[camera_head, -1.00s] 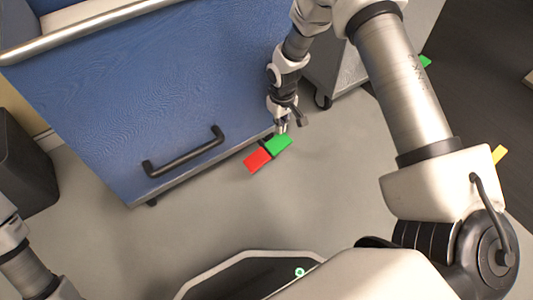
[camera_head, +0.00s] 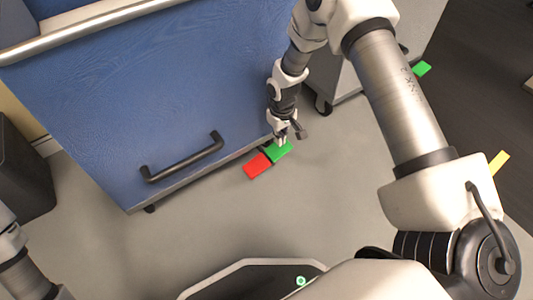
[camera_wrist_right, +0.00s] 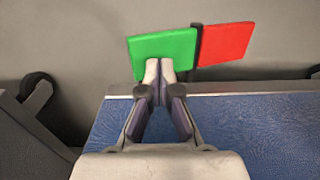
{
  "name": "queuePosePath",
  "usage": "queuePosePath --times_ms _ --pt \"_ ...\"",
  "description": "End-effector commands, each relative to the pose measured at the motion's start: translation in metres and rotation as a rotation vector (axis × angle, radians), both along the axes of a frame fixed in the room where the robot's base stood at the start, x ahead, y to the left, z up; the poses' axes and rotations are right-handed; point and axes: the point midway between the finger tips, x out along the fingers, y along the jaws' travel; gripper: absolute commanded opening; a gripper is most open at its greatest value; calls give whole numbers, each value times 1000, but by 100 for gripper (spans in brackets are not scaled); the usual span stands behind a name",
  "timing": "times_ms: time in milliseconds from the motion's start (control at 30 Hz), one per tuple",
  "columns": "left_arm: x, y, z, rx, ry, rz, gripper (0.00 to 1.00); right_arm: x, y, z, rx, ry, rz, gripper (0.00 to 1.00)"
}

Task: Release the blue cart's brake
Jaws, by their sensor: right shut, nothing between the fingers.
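The blue cart (camera_head: 150,90) stands at the left and centre of the head view, with a black handle (camera_head: 182,158) on its front. At its lower front edge is a brake pedal with a green half (camera_head: 279,150) and a red half (camera_head: 257,166). In the right wrist view the green half (camera_wrist_right: 163,50) and red half (camera_wrist_right: 226,43) sit side by side. My right gripper (camera_head: 283,141) is shut and empty, its tips over the edge of the green half; I cannot tell whether they touch it. My left arm shows at the lower left, but its gripper is out of view.
A grey cart (camera_head: 345,75) with black casters stands right of the blue cart. A dark bin (camera_head: 22,170) is at the far left. Another green pedal (camera_head: 422,69) and a yellow one (camera_head: 499,162) lie further right. The grey floor (camera_head: 320,200) before the cart is clear.

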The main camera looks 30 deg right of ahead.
Motion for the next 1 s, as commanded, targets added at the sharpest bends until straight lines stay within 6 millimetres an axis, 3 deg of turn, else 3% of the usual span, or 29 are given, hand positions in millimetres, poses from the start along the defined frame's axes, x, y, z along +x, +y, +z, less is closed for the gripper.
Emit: queuePosePath --times_ms 1000 --pt "0 0 -3 0 0 0 40 0 0 -6 0 1 0 0"
